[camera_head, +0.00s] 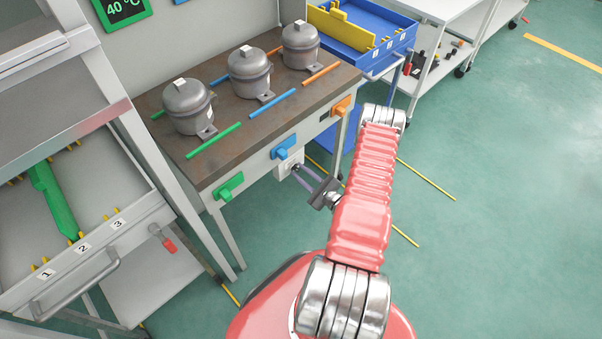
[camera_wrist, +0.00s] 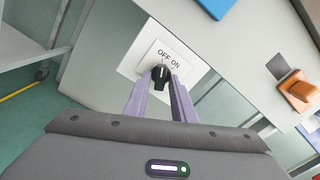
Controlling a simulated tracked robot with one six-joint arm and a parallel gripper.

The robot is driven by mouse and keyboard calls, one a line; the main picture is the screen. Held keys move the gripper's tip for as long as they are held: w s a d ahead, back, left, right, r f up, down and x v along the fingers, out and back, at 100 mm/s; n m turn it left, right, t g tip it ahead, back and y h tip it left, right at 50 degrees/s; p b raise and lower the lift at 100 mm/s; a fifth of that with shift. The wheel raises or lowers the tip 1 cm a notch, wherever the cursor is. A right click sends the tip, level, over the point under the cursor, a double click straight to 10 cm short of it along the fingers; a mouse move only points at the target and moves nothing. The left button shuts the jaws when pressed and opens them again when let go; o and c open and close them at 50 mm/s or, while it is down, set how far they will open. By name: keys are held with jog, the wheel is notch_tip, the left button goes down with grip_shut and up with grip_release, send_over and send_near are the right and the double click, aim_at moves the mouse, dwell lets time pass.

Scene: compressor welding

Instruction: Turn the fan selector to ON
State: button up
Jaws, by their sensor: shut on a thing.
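The fan selector is a black knob (camera_wrist: 160,75) on a white plate (camera_wrist: 152,54) marked OFF on the left and ON on the right. The plate is fixed to the front of the grey bench, and it also shows in the head view (camera_head: 285,166). My gripper (camera_wrist: 161,84) has its two purple fingers at the knob, one on each side, shut on it. In the head view my gripper (camera_head: 298,169) reaches the plate from the lower right. The fingers cover part of the knob, and I cannot tell which mark it points to.
Green (camera_head: 229,187), blue (camera_head: 284,148) and orange (camera_head: 342,105) handles sit along the bench front close to the selector. Several grey compressors (camera_head: 249,72) stand on the brown bench top (camera_head: 236,134). A shelf cart is at the left, and open floor lies at the right.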

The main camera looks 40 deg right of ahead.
jog(key=shift+a+m, duration=0.1)
jog(key=shift+m, duration=0.2)
jog(key=m, duration=1.1)
jog(key=shift+s+a+f, duration=0.1)
jog(key=shift+a, duration=0.1)
dwell(0.3)
jog(key=o, duration=0.8)
jog(key=shift+s, duration=0.1)
